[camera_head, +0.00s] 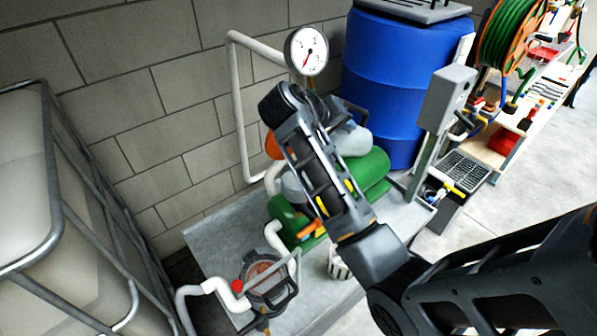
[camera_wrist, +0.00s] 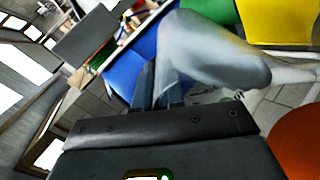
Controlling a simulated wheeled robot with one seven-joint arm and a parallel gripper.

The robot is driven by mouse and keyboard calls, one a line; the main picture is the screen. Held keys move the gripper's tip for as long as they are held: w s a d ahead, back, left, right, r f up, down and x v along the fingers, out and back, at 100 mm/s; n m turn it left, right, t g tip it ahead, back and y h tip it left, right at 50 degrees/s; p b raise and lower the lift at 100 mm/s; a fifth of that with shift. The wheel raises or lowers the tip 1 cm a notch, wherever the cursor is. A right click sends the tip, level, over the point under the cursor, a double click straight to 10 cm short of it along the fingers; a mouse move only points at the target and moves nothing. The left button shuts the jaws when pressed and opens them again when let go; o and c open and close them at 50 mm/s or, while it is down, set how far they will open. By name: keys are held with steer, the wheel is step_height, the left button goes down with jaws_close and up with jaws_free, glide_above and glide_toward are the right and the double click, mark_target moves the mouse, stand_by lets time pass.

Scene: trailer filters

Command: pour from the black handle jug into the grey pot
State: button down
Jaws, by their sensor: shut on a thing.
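A pale grey jug (camera_wrist: 215,55) fills the upper middle of the wrist view, tilted, beside the dark fingers of my gripper (camera_wrist: 157,85). The fingers are closed at its left end; the black handle is not clear there. In the head view, a pale grey rounded part that looks like this jug (camera_head: 353,140) shows right of my forearm, which hides the gripper and most of the jug. The grey pot (camera_head: 270,284) stands low on the platform, its top open and brownish inside. It is below and left of the jug, apart from it. I cannot tell if anything flows.
A green pump motor (camera_head: 372,172) and white pipes (camera_head: 238,110) stand around my arm. A dial gauge (camera_head: 307,50) is close to my forearm. A blue drum (camera_head: 400,85) is behind. A caged tank (camera_head: 50,190) is left.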

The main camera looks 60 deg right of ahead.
steer(key=shift+w+a+r+h+b, duration=0.1)
steer(key=shift+a+r+h+b, duration=0.1)
steer(key=shift+r+h+b, duration=0.3)
stand_by(1.8)
